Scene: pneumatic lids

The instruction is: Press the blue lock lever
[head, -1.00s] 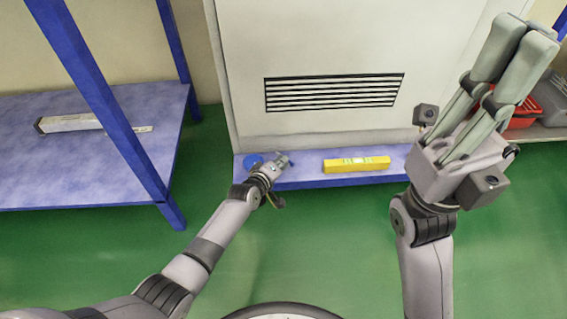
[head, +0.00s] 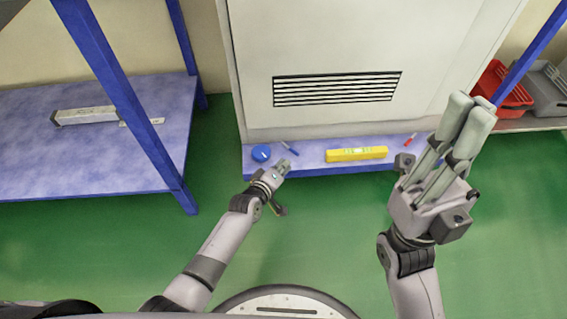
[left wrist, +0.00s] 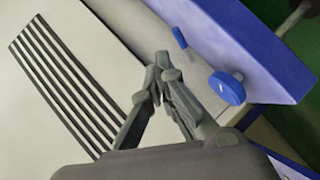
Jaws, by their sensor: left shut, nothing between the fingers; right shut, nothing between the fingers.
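My left gripper (head: 284,163) is shut and empty near the front edge of the blue ledge (head: 310,165), below the machine panel. It also shows shut in the left wrist view (left wrist: 162,62), with the pale panel and its vent behind it. My right gripper (head: 470,108) is shut and empty, raised at the right with its fingers pointing up.
A blue shelf (head: 100,170) stands left, red and grey bins (head: 508,95) right. Green floor is clear in front.

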